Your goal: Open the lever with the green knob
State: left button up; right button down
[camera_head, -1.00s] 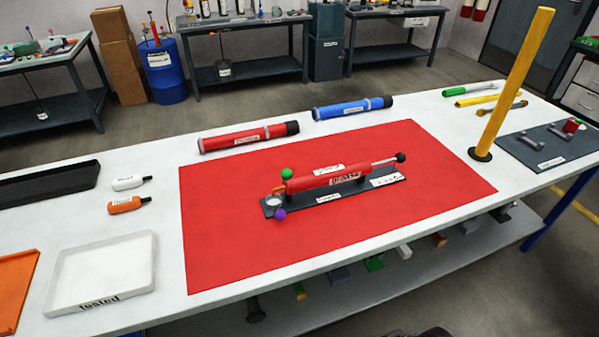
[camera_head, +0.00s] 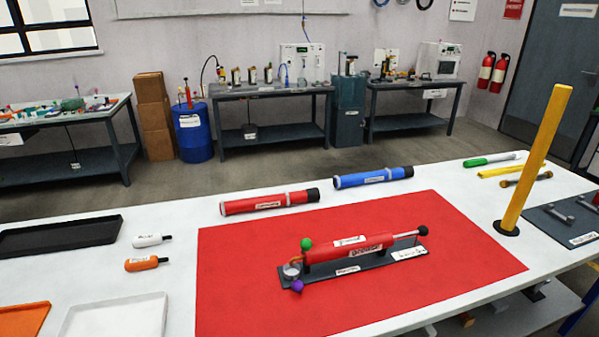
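The green knob (camera_head: 306,244) sits at the left end of a red pump tube (camera_head: 350,248), at the top of its lever. The tube lies on a dark base plate (camera_head: 376,259) on the red mat (camera_head: 240,285). A purple knob (camera_head: 297,286) is at the front left of the base, below a round gauge (camera_head: 291,270). A rod with a black knob (camera_head: 423,230) comes out of the tube's right end. Neither of my grippers is in view.
A red tube (camera_head: 268,203) and a blue tube (camera_head: 373,177) lie behind the mat. A yellow post (camera_head: 533,160) stands at the right. A black tray (camera_head: 60,236), a white tray (camera_head: 115,318) and two small bottles (camera_head: 147,263) are at the left. The mat around the pump is clear.

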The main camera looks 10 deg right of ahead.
aim_at(306, 245)
jog(key=u, duration=0.85)
jog(key=k, duration=0.65)
jog(key=z, duration=0.2)
